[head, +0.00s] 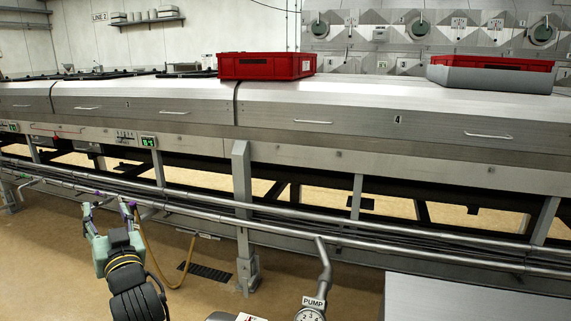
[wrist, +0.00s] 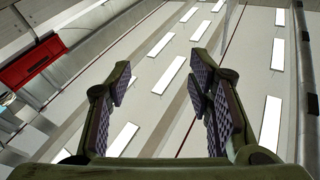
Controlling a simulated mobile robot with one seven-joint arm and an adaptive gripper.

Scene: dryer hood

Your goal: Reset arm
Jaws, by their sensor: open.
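My gripper (head: 106,213) is at the lower left in the head view, in front of the steel rails of the long dryer hood (head: 180,103). Its two fingers point up and are spread apart with nothing between them. In the wrist view my gripper (wrist: 160,92) also shows open and empty, its dark padded fingers wide apart. Beyond them are the ceiling and its bright light panels (wrist: 168,75). My arm comes up from the bottom of the head view.
A red crate (head: 266,66) and a grey-and-red crate (head: 492,76) stand on the hood. Steel rails (head: 330,228) run across the front. A pipe labelled PUMP (head: 323,262) and a steel surface (head: 465,298) are at lower right. Open floor (head: 60,275) lies at lower left.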

